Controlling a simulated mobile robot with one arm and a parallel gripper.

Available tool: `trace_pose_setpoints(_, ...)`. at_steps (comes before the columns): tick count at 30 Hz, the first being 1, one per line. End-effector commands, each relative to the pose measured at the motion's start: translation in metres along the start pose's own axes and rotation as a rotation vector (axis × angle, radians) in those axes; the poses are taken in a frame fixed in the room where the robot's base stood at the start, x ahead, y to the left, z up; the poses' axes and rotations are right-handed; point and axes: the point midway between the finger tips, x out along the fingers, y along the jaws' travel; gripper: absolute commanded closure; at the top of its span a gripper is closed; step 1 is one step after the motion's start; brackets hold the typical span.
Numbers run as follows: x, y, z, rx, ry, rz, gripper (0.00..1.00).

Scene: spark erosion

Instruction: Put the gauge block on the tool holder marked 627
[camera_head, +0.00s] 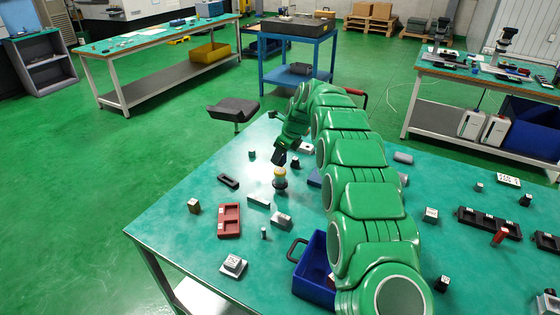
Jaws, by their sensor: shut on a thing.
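My green arm reaches over the teal table, and my dark gripper (279,158) is low over its far part. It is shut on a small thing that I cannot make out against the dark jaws. A labelled metal block (233,265) is at the front left, another (281,220) is near the middle, and a third (431,214) is to the right. The labels are too small to read, so I cannot tell which is 627. A plain grey bar (258,201) lies left of the middle.
A blue bin (304,280) stands at the front, partly behind my arm. Black trays (488,221) lie on the right. The table's left corner is bare.

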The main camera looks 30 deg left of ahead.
Motion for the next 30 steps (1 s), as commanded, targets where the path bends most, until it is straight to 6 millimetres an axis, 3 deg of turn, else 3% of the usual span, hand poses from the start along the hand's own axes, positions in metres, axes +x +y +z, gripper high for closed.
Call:
trace_pose_setpoints(7,0.023,0.0,-0.009,-0.001,-0.001,-0.001,1.0)
trace_pose_setpoints(21,0.029,-0.001,-0.011,-0.001,-0.002,-0.002,1.0)
trace_pose_setpoints(22,0.029,-0.001,-0.012,-0.001,-0.002,-0.002,0.54)
trace_pose_setpoints(26,0.029,-0.001,-0.012,-0.001,-0.002,-0.002,0.34)
trace_pose_setpoints(30,0.029,-0.001,-0.012,-0.001,-0.001,-0.002,0.32)
